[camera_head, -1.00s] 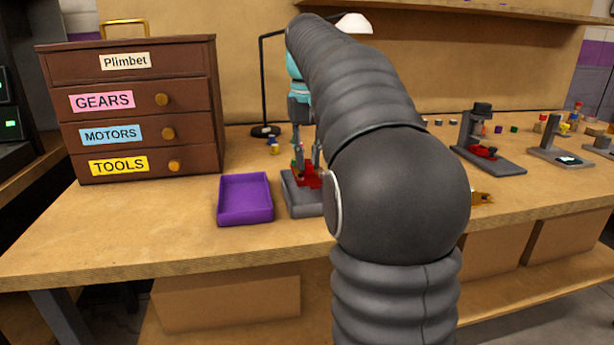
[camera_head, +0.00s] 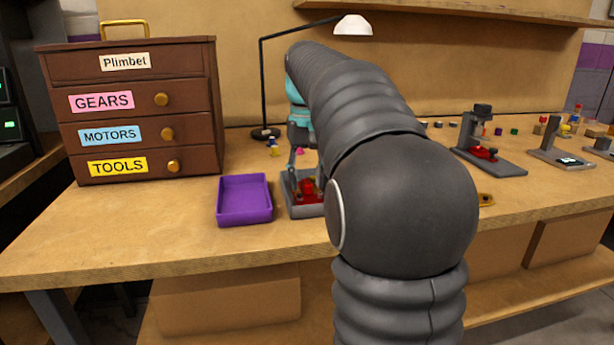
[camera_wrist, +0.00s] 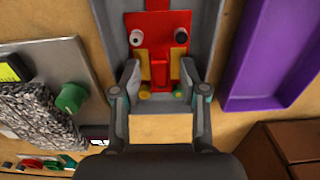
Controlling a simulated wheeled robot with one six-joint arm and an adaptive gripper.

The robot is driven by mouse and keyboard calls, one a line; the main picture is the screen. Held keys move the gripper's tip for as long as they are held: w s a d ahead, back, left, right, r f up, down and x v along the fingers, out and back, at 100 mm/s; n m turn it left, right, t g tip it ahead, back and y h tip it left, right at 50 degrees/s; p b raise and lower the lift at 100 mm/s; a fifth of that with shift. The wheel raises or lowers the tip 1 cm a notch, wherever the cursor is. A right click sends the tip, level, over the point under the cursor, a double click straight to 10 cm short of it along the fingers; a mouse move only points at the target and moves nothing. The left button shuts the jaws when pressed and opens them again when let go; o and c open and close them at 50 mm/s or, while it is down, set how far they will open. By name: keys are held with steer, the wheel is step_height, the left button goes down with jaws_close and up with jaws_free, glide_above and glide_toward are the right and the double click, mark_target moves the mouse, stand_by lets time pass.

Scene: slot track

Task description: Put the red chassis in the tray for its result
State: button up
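The red chassis (camera_head: 309,198) sits in a grey fixture (camera_head: 287,206) on the workbench, partly hidden by my arm. In the wrist view the chassis (camera_wrist: 160,28) shows two round pegs, one light and one dark, and yellowish strips beside its narrow middle. My gripper (camera_wrist: 161,72) is open, its two fingers apart on either side of the chassis's near end, with gaps visible. In the head view my gripper (camera_head: 304,167) is low over the fixture. The purple tray (camera_head: 243,220) is empty, just left of the fixture; it also shows in the wrist view (camera_wrist: 228,90).
A brown drawer cabinet (camera_head: 140,65) stands behind the tray to the left. A black lamp (camera_head: 263,90) stands behind the fixture. A grey station (camera_head: 500,165) with a red part is at right. The wrist view shows a panel with a green knob (camera_wrist: 71,97) beside the fixture.

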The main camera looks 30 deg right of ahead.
mark_target(307, 181)
step_height(307, 181, up, 12)
steer(key=p, duration=0.2)
steer(key=shift+r, duration=0.15)
stand_by(0.4)
stand_by(0.5)
